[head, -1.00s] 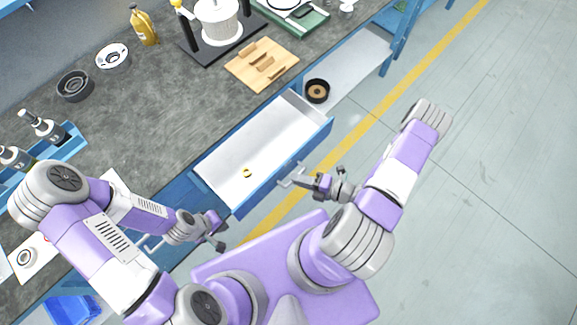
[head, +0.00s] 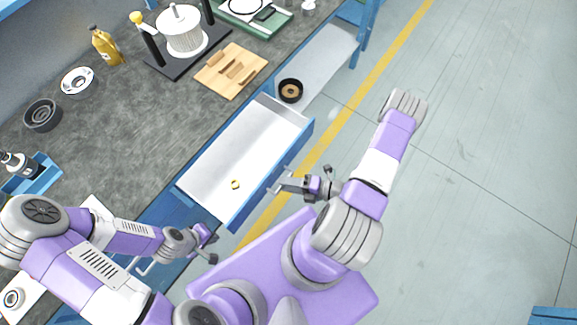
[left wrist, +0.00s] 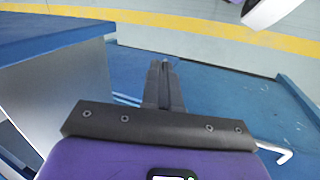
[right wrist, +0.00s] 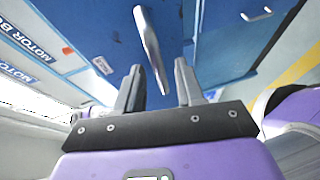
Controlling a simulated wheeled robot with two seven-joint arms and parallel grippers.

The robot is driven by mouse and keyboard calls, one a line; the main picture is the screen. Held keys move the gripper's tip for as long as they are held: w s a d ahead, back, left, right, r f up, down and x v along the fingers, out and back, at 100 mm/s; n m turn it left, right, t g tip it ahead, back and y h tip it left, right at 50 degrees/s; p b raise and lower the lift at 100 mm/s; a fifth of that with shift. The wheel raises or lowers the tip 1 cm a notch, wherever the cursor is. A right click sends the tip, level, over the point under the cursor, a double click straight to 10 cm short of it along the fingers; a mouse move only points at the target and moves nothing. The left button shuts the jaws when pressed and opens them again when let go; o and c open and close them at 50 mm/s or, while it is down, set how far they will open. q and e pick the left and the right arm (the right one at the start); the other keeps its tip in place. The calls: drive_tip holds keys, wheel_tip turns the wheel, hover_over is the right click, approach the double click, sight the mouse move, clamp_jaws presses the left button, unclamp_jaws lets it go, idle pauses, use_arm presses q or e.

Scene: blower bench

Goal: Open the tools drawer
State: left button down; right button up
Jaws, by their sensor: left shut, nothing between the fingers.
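A blue drawer (head: 240,150) with a pale inside stands pulled out of the bench, a small yellow ring (head: 235,184) lying in it. I cannot read a tools label on it. My right gripper (head: 283,185) is at the bar handle on its front. In the right wrist view its fingers (right wrist: 160,85) are apart, with the metal handle (right wrist: 149,42) ahead of and between them; contact is unclear. My left gripper (head: 212,245) is shut and empty, near the drawer's lower left corner. Its closed fingers (left wrist: 164,85) show in the left wrist view.
The grey worktop (head: 125,135) carries a wooden board (head: 231,72), a white filter on a black stand (head: 183,30) and a yellow bottle (head: 106,46). A black round part (head: 290,90) sits on a lower pale shelf right of the drawer.

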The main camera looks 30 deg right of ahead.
drive_tip(key=p+v, duration=0.1)
drive_tip(key=v, duration=0.6)
drive_tip(key=shift+s+d, duration=0.2)
drive_tip(key=shift+r, duration=0.1)
idle(0.3)
